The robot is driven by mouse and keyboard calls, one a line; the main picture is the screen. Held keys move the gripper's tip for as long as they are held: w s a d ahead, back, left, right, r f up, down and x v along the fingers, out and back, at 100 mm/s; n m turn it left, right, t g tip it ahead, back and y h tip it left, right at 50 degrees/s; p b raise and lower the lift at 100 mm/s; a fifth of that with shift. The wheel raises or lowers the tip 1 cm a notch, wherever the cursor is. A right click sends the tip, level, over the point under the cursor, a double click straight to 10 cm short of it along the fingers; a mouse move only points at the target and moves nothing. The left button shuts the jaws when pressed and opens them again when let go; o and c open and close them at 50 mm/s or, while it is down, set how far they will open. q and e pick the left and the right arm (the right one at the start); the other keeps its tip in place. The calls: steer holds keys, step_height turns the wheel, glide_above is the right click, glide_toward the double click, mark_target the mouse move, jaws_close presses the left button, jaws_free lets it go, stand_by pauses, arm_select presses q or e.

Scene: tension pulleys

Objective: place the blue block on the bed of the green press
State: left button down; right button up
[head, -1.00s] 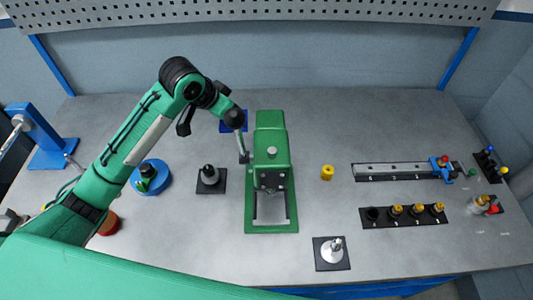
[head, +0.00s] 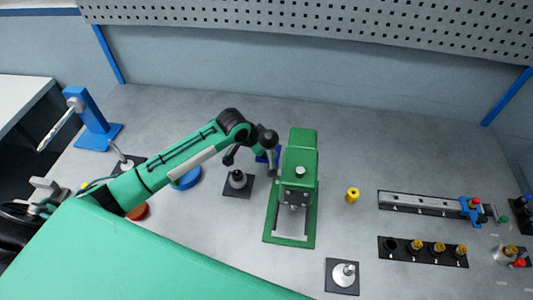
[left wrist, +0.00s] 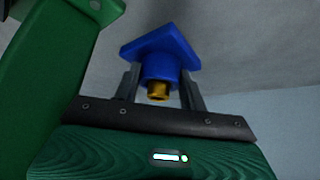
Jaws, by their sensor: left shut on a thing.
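In the left wrist view my left gripper (left wrist: 160,88) is shut on the blue block (left wrist: 160,47), a flat square plate over a round body with a brass tip. Green casing, probably the press, stands close at the left of that view. In the head view my left gripper (head: 272,170) is just left of the green press (head: 302,150), its fingers mostly hidden. A patch of blue shows behind it, and I cannot tell whether it is the block. The press bed (head: 290,240) is at the front of the press, and nothing blue is on it. My right gripper is not in view.
A grey knobbed piece on a dark plate (head: 237,182) stands left of the press. A yellow cylinder (head: 352,195) stands right of it. A silver piece on a dark plate (head: 343,273) is at the front. A rail (head: 420,203) and a peg strip (head: 420,250) lie at the right.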

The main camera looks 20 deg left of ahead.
arm_select(q)
steer(key=shift+f+p, duration=0.5)
steer(key=shift+f, duration=2.1)
steer(key=c, duration=0.8)
jaws_free()
